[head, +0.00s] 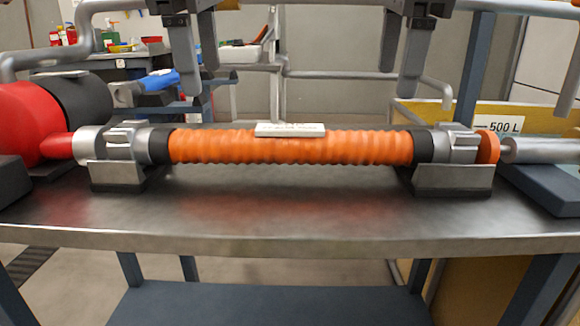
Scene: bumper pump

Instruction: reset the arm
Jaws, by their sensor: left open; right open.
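My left gripper (198,80) hangs at the upper left in the head view, above and behind the left part of the orange hose. It is open and empty. My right gripper (402,85) hangs at the upper right, above the right end of the hose. It is also open and empty. The ribbed orange hose (230,147) lies level on the metal bench, with a white label (290,129) on its top middle. A metal coupling sits at its left end (112,143) and another at its right end (455,148). Both arms' upper parts are cut off by the frame.
The couplings rest in metal cradles (452,180) on the bench (280,215). A red pump body (30,120) stands at the left, and a grey pipe (540,151) at the right. The bench front is clear. A yellow bin marked 500 L (415,113) is behind.

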